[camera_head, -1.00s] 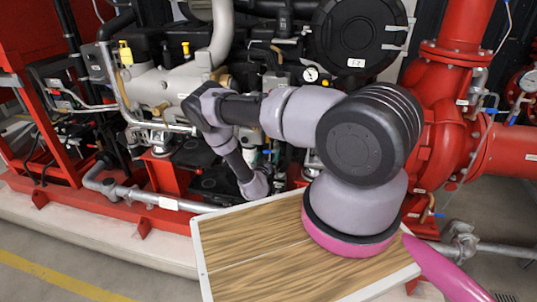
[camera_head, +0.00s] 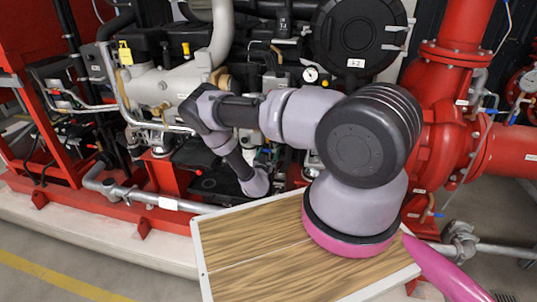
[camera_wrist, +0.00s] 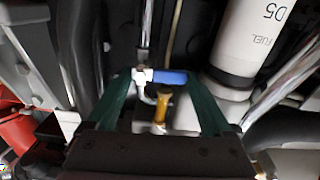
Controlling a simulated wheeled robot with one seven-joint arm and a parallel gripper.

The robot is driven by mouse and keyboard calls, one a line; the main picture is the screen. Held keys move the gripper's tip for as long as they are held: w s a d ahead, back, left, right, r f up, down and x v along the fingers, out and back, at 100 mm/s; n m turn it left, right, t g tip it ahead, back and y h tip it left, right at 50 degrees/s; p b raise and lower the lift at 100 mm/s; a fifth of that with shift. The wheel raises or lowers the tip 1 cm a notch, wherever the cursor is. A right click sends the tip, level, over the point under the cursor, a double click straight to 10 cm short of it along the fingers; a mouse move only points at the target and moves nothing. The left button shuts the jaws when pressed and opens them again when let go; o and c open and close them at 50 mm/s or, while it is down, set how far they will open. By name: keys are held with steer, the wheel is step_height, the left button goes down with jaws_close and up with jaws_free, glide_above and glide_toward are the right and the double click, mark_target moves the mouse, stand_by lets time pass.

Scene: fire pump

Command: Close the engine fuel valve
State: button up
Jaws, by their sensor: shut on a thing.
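The engine fuel valve shows in the wrist view as a small valve with a blue lever handle (camera_wrist: 169,77) lying crosswise and a brass-coloured fitting (camera_wrist: 161,105) below it. My gripper (camera_wrist: 158,78) has two dark green fingers, one at each end of the handle. It is shut on the handle, spanning it lengthwise. The lower part of the valve is partly hidden behind the gripper body. In the head view my arm reaches down to the engine, and its wrist covers most of the valve area.
A white cylinder marked FUEL D5 (camera_wrist: 246,40) stands right of the valve, close to the right finger. Metal pipes and dark hoses crowd both sides. In the head view, the red frame (camera_head: 170,178) and silver pipe (camera_head: 150,195) lie left of my wrist.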

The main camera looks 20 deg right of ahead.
steer(key=shift+m, duration=0.4)
steer(key=o, duration=1.1)
steer(key=shift+o, duration=0.2)
steer(key=v, duration=1.1)
